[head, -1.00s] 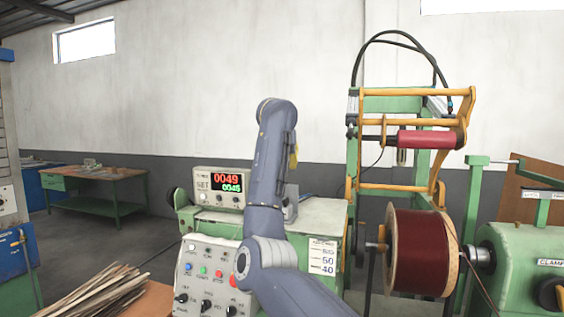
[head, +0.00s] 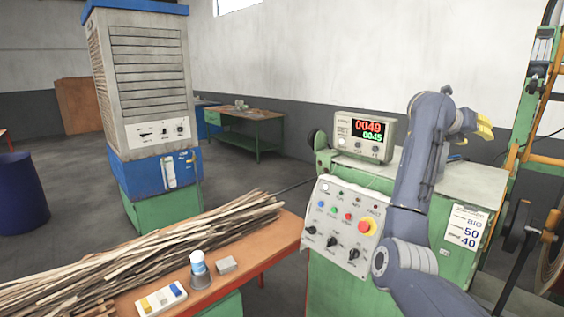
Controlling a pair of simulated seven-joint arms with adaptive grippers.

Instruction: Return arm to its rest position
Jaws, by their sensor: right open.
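My right arm reaches up from the bottom right in the head view, bent at the elbow. Its gripper (head: 483,126) has yellow fingertips, points to the right and is open with nothing in it. It hangs in the air above the green winding machine (head: 478,182), apart from it. The control panel (head: 340,222) with knobs, coloured buttons and a red stop button stands left of the arm. The counter display (head: 364,137) reads 0049 in red and 0045 in green. My left gripper is not in view.
A tall grey-and-blue cabinet (head: 140,80) stands behind. Open floor lies between.

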